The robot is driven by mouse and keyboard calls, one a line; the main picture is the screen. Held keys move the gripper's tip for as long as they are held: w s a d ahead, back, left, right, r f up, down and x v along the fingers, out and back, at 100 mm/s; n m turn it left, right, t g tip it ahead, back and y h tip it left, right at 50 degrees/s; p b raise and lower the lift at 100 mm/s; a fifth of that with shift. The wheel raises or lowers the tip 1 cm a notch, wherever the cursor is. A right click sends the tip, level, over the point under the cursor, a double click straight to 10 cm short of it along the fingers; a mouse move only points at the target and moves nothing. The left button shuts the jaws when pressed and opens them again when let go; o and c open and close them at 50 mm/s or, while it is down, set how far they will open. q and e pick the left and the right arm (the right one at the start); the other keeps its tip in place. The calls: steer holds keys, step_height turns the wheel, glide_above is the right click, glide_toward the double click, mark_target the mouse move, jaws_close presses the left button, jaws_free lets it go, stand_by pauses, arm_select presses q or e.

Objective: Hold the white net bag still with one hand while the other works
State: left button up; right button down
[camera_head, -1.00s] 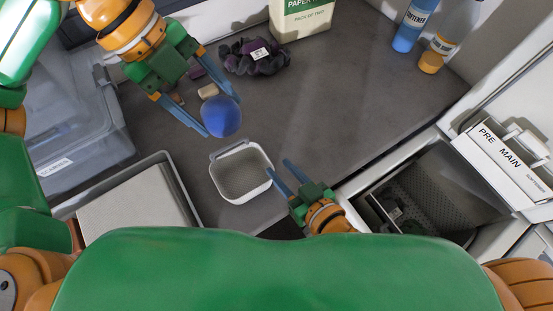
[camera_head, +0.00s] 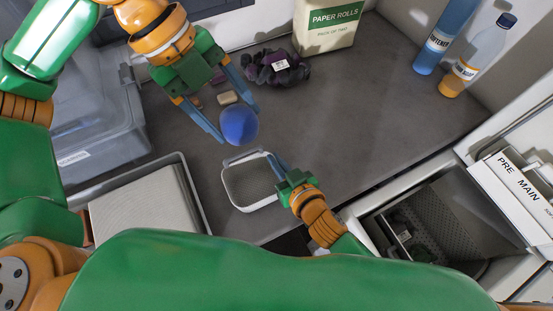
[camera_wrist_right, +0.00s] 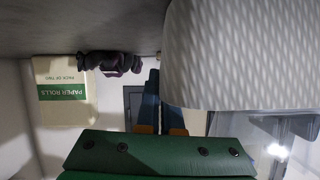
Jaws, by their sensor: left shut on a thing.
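The white net bag (camera_head: 250,207) stands open on the grey counter in the head view, its pale rim squarish. Its patterned side fills the upper right of the right wrist view (camera_wrist_right: 245,55). My left gripper (camera_head: 238,125) is shut on a blue ball (camera_head: 239,126), just behind the bag's far rim in the picture. My right gripper (camera_head: 277,165) is at the bag's right rim. In the right wrist view its blue fingers (camera_wrist_right: 160,100) are close together, and the bag hides one fingertip. I cannot tell whether they pinch the rim.
A dark purple bundle (camera_head: 295,72) with a tag, a small tan block (camera_head: 228,98) and a paper rolls pack (camera_head: 325,22) are at the back. Bottles (camera_head: 478,58) stand right. An open washer drawer (camera_head: 425,225) is right; a grey tray (camera_head: 180,165) is left.

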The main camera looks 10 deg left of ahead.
arm_select(q)
step_height(320, 180, down, 16)
steer(key=a, duration=0.1)
steer(key=shift+s, duration=0.35)
steer(key=o, duration=1.3)
steer(key=shift+r, duration=0.1)
steer(key=shift+a, duration=0.1)
steer(key=v, duration=1.2)
